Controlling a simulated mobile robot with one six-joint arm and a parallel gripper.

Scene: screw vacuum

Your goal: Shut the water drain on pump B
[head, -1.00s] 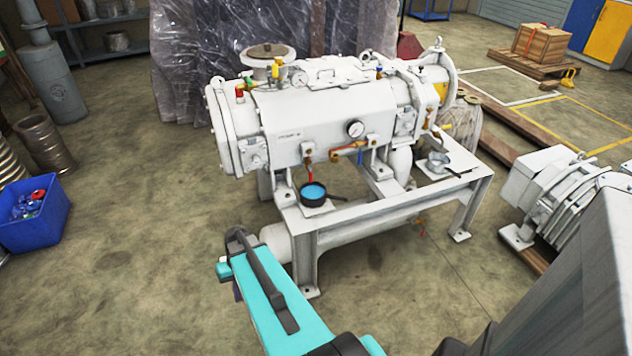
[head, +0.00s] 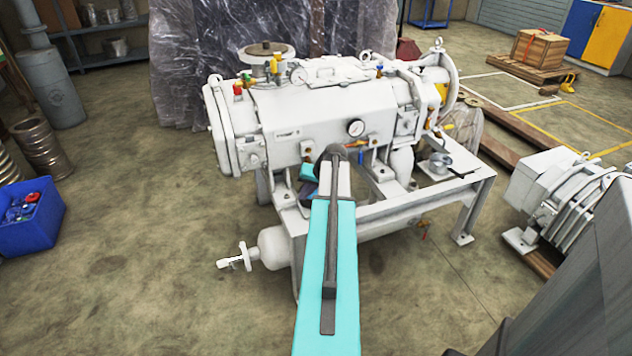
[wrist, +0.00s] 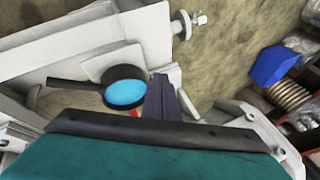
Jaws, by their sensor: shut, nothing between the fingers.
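The white pump (head: 330,110) stands on a grey frame in the head view; its label (head: 288,133) is too small to read.
The grey frame (head: 400,212) runs below. A blue crate (head: 30,217) stands left, with open floor between.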

